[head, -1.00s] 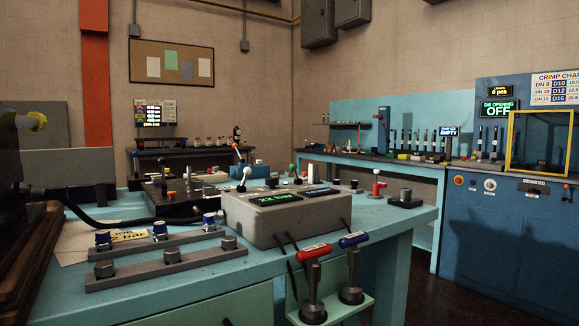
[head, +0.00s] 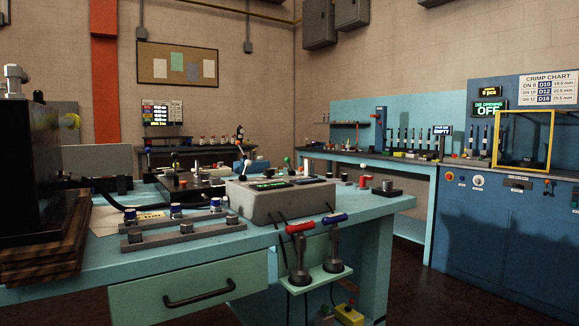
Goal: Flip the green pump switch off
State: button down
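The grey control box (head: 282,202) stands on the light blue bench, with a small lit green display (head: 270,185) on its sloping top. A small lever with a green knob (head: 287,161) stands up at the back of this box. It is too small to tell which way it is set, or whether it is the pump switch. A white-knobbed lever (head: 247,163) stands at the box's left. My gripper is in no view.
Red-handled (head: 300,228) and blue-handled (head: 334,218) tools stand on a shelf at the bench's front. A black block on wooden boards (head: 45,255) fills the left. A yellow box (head: 348,314) sits low under the shelf. Dark floor is open at right.

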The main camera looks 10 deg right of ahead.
aim_at(287, 160)
jog(key=z, duration=1)
jog(key=i, duration=0.5)
jog(key=u, duration=0.05)
